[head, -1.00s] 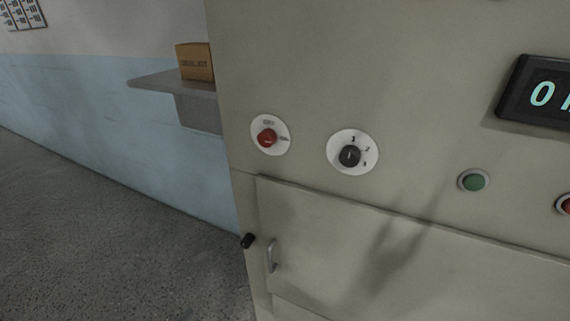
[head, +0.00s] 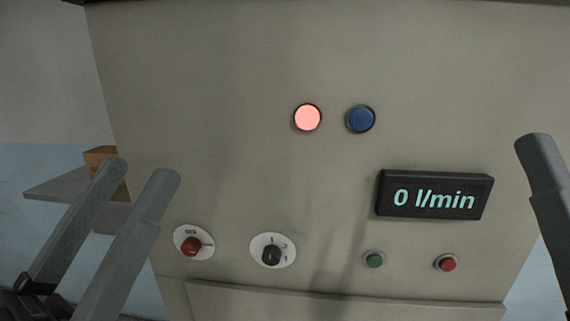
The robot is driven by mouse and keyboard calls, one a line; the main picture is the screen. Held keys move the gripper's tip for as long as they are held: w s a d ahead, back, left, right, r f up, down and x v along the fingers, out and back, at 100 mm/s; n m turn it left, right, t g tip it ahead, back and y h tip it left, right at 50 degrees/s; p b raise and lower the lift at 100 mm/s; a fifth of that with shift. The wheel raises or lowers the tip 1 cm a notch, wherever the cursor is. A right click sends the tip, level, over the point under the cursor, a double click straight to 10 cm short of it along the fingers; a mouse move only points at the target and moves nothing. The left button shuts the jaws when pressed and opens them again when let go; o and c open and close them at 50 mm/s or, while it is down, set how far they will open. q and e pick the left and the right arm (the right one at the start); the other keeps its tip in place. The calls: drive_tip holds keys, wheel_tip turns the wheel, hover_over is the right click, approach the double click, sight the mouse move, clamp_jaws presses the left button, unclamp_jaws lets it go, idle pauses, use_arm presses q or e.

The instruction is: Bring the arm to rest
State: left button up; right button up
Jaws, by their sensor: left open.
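My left gripper (head: 142,172) is at the lower left of the head view, its two grey fingers apart, with nothing between them. It stands in front of the cabinet's left edge, up and left of the red rotary switch (head: 191,247). One grey finger of my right gripper (head: 537,145) shows at the right edge; the rest of it is outside the frame. The beige cabinet (head: 220,130) fills the middle. No contact between either gripper and the controls shows.
The cabinet carries a lit pinkish lamp (head: 307,117), a dark blue lamp (head: 360,119), a display (head: 434,195) reading "0 l/min", a black selector (head: 271,255), a green button (head: 374,259) and a red button (head: 446,263). A shelf (head: 58,187) with a cardboard box (head: 100,155) is at left.

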use_arm(q)
drive_tip(key=s+a+r+n+t+y+p, duration=0.1)
drive_tip(key=s+a+r+n+t+y, duration=0.35)
drive_tip(key=y, duration=0.45)
wheel_tip(320, 180, up, 36)
drive_tip(key=w+a+m+g+p, duration=0.1)
drive_tip(key=w+p, duration=0.1)
drive_tip(key=p, duration=3.4)
drive_tip(key=shift+a+r+p, duration=0.15)
drive_tip(key=shift+a+p, duration=0.15)
drive_tip(key=shift+p, duration=0.05)
drive_tip(key=shift+o, duration=0.4)
drive_tip(key=shift+s, duration=0.1)
